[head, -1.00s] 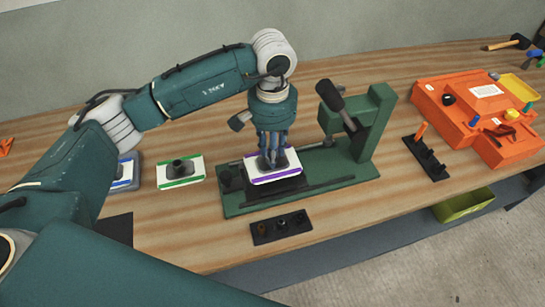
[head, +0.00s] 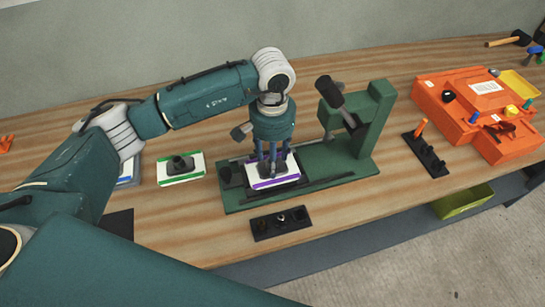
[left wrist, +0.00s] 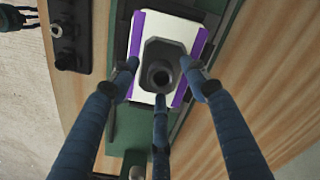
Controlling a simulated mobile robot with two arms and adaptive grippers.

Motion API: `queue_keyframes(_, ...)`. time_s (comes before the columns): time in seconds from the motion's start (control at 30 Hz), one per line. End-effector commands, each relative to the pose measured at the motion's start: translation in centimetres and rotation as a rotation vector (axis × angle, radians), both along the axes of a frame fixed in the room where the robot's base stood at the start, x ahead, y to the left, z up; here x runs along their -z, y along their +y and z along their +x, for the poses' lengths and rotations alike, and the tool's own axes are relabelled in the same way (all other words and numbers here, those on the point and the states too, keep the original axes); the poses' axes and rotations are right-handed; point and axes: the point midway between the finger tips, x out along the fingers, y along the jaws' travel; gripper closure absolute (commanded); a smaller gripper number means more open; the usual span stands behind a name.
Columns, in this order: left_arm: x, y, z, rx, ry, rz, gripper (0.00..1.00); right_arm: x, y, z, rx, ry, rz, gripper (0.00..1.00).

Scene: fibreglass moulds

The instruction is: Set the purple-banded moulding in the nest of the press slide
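The purple-banded moulding (head: 275,184) is a white plate with purple side bands and a black block with a round boss on top. It lies flat over the dark slide of the green press (head: 335,161); its seating edges are partly hidden. My left gripper (head: 271,172) points straight down over it, fingers spread around the black block. In the left wrist view the three fingers (left wrist: 160,80) stand around the block of the moulding (left wrist: 150,19), close to its sides and apparently not clamped. My right gripper is not in view.
A green-banded moulding (head: 181,169) lies left of the press, with a blue-banded one (head: 128,173) partly behind my arm. A black holder (head: 281,222) lies in front. The press lever (head: 331,93) stands at the right. An orange case (head: 459,105) and a black rack (head: 425,154) are farther right.

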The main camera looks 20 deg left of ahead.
Motion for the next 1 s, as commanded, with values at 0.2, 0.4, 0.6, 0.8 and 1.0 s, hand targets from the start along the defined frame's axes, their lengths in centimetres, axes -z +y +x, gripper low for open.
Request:
queue_keyframes(0.2, -0.1, 0.0, 0.0, 0.000, 0.000, 0.000, 0.54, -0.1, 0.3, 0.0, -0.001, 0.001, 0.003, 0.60)
queue_keyframes(0.4, -1.4, 0.0, 0.2, 0.000, -0.005, -0.001, 0.54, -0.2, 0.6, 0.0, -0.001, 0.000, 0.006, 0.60)
queue_keyframes(0.6, -5.7, 0.0, 0.2, 0.001, -0.008, 0.000, 0.54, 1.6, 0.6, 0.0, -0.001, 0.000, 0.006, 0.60)
queue_keyframes(0.8, -9.8, 0.0, 0.1, 0.000, -0.005, -0.001, 0.54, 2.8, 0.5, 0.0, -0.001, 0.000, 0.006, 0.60)
queue_keyframes(1.0, -12.1, 0.0, 0.0, 0.000, -0.001, 0.000, 0.54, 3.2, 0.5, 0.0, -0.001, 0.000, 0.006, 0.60)
